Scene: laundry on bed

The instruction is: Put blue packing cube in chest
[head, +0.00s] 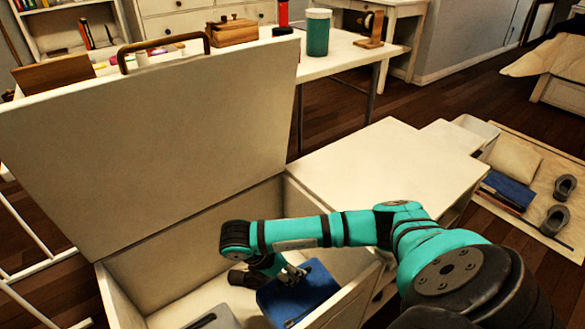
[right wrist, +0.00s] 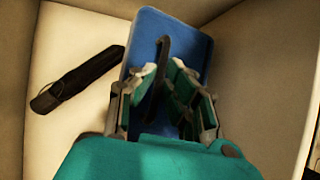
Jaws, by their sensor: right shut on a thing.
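The white chest (head: 180,245) stands open in front of me, its lid (head: 160,140) raised with a handle on the top edge. The blue packing cube (head: 300,292) is inside the chest, near its right wall, and tilted in the head view. My right gripper (head: 290,274) reaches down into the chest and is shut on the cube's dark strap; in the right wrist view the cube (right wrist: 198,50) lies beyond the fingers (right wrist: 165,80). Whether the cube touches the chest floor cannot be told. My left gripper is not in view.
A dark, long folded item (right wrist: 78,80) lies on the chest floor beside the cube. A grey item (head: 215,318) shows at the chest's front. A white cabinet (head: 385,160) stands right of the chest. A mat (head: 555,160) with shoes and a blue item lies farther right.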

